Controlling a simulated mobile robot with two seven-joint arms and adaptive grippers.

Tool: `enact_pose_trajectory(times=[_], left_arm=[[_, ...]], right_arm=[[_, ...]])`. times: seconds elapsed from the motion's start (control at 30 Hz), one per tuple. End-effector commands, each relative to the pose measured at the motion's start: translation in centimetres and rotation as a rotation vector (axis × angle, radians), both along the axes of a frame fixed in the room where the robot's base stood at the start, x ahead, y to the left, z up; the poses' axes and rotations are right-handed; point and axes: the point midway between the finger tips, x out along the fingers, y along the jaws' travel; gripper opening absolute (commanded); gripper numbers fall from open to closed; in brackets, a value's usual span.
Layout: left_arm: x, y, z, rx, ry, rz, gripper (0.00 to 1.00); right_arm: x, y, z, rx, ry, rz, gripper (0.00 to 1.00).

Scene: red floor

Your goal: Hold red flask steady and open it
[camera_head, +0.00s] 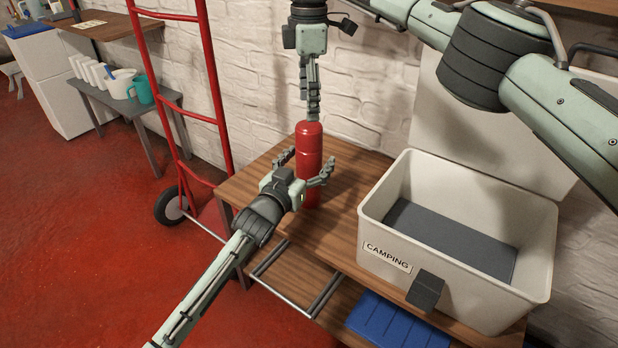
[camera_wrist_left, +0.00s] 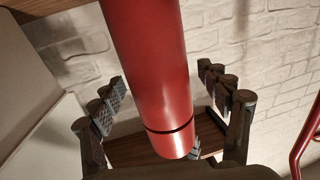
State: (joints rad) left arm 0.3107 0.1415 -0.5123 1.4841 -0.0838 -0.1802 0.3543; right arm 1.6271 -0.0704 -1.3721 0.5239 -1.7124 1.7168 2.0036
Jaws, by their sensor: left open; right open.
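The red flask (camera_head: 309,150) stands upright on the wooden table (camera_head: 345,205). In the left wrist view the flask (camera_wrist_left: 155,60) runs through the middle, with a dark ring near its lower pictured end. My left gripper (camera_head: 305,166) is open at the flask's side, one finger on each side. Gaps show between these fingers and the flask in the left wrist view (camera_wrist_left: 162,78). My right gripper (camera_head: 313,108) points down from above, open, its fingertips close over the flask's top. I cannot tell whether they touch it.
A white bin labelled CAMPING (camera_head: 455,280) stands open on the table to the right. A red hand truck (camera_head: 215,90) leans at the left. A brick wall (camera_head: 370,70) is close behind. A blue item (camera_head: 395,325) lies below the bin.

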Motion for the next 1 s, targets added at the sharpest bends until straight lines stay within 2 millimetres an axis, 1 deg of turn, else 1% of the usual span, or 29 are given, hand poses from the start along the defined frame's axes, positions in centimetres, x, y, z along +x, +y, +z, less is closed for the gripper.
enact_pose_trajectory(times=[0.17, 0.2, 0.8, 0.83, 1.0], left_arm=[[0.02, -0.02, 0.03, 0.000, -0.001, 0.000, 0.77], [0.01, -0.01, 0.03, 0.000, -0.001, 0.000, 0.75], [-0.01, 0.02, 0.02, 0.001, 0.000, 0.000, 0.01], [-0.01, 0.02, 0.02, 0.001, 0.000, 0.000, 0.52], [-0.01, 0.02, 0.01, 0.001, 0.000, 0.000, 0.73]], right_arm=[[0.00, 0.01, -0.01, 0.000, 0.000, 0.000, 0.71], [0.00, 0.01, -0.02, 0.000, 0.000, 0.000, 0.71], [0.00, 0.01, -0.01, 0.001, 0.000, 0.000, 0.71], [0.00, 0.01, -0.01, 0.001, 0.000, 0.000, 0.71], [0.00, 0.01, -0.01, 0.001, 0.000, 0.000, 0.71]])
